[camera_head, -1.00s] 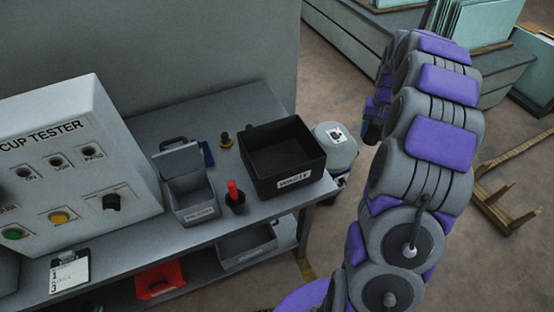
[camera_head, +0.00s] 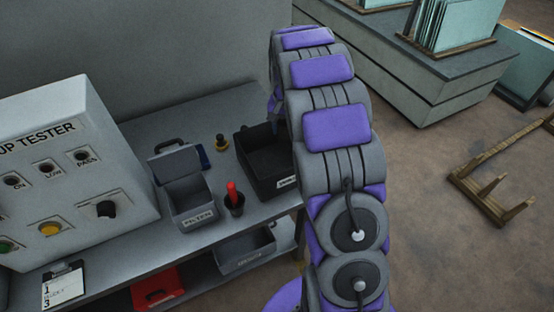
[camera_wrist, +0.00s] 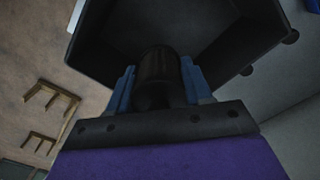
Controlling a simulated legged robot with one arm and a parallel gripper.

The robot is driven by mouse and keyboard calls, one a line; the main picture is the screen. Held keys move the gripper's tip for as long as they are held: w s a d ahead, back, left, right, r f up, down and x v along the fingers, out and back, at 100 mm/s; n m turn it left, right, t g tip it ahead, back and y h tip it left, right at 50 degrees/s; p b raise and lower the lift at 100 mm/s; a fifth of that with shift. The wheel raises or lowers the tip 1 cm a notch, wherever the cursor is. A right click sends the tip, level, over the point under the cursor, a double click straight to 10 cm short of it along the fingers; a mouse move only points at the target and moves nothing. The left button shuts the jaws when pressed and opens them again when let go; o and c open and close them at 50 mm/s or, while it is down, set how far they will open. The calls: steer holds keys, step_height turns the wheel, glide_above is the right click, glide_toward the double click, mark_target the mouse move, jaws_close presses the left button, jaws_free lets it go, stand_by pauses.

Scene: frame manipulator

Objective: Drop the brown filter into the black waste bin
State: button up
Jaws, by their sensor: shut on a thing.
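The black waste bin (camera_head: 270,183) stands at the right end of the grey bench, open at the top, its right part hidden behind my arm. In the wrist view the open bin (camera_wrist: 225,38) fills the upper middle. My gripper (camera_wrist: 158,82) is shut on the dark brown filter (camera_wrist: 158,65), a cylinder between its blue fingers. The filter shows against the inside of the bin. In the head view my gripper (camera_head: 274,108) is mostly hidden by my arm, above the bin. The filter cannot be made out there.
A lidded grey box (camera_head: 190,205) and a red-handled tool in a black cup (camera_head: 234,200) stand left of the bin. A small brass-coloured piece (camera_head: 221,143) lies behind them. A wooden frame (camera_head: 490,180) lies on the floor at right.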

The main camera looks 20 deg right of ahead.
mark_target(283, 137)
steer(key=f, duration=0.1)
steer(key=f+b, duration=0.1)
steer(key=f, duration=0.2)
steer(key=shift+a+b, duration=0.3)
steer(key=shift+d+f, duration=0.25)
steer(key=shift+f, duration=0.35)
steer(key=o, duration=1.1)
steer(key=shift+a, duration=0.1)
steer(key=shift+o, duration=0.2)
step_height(283, 137, up, 16)
steer(key=p, duration=0.3)
steer(key=shift+w+r, duration=0.1)
steer(key=shift+w, duration=0.05)
steer(key=shift+r, duration=0.55)
